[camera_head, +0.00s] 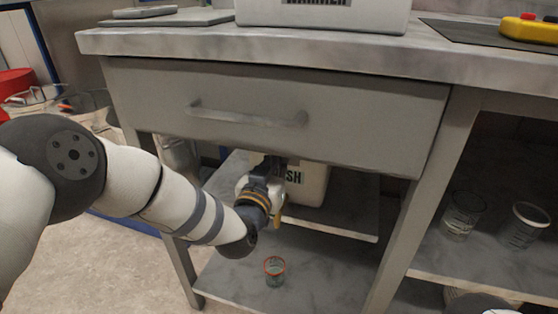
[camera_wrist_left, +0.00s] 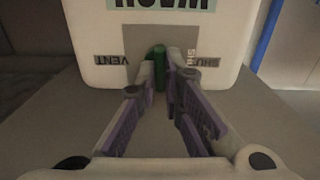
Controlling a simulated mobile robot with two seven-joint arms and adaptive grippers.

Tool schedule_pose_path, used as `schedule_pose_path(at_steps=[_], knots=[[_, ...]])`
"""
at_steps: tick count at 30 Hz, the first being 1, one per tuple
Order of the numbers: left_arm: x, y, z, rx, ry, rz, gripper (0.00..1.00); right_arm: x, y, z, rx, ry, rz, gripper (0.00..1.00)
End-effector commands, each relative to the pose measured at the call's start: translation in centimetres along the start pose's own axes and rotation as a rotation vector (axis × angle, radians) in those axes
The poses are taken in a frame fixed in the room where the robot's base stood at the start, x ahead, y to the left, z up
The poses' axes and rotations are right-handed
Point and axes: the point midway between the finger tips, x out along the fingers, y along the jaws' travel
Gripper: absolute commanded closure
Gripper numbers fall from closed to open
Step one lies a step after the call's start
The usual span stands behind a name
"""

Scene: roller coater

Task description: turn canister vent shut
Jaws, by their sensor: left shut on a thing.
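A white canister (camera_head: 312,186) stands on the shelf under the drawer, partly hidden by my left gripper (camera_head: 262,183). In the left wrist view the canister (camera_wrist_left: 100,28) fills the top, with its lettering upside down. A green vent handle (camera_wrist_left: 158,62) stands out from a grey patch on its face. The word VENT is left of the handle and SHUT is right of it. The handle points roughly up and down in that view. My left gripper (camera_wrist_left: 163,74) is shut on the green handle, its fingertips on either side.
The drawer (camera_head: 275,95) with its bar handle (camera_head: 247,116) is close above my left arm. A small red-rimmed glass (camera_head: 274,271) stands on the lower shelf below the gripper. Two glass beakers (camera_head: 463,212) (camera_head: 526,224) stand on the right-hand shelf. A table leg (camera_head: 425,205) stands between.

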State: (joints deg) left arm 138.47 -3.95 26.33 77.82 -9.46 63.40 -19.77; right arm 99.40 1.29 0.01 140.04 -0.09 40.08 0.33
Motion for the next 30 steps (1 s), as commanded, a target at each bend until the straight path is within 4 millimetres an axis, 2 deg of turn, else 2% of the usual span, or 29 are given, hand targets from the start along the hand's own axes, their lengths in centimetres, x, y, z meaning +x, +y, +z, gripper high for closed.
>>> schedule_pose_path(at_steps=[8, 30], knots=[[-0.07, 0.00, 0.07, -0.161, -0.003, 0.000, 1.00, -0.38, 0.03, 0.13, 0.001, 0.006, 0.000, 0.60], [-0.09, 0.00, 0.33, -0.863, -0.006, -0.001, 1.00, -0.62, 0.06, 0.20, 0.002, 0.010, 0.000, 0.60]])
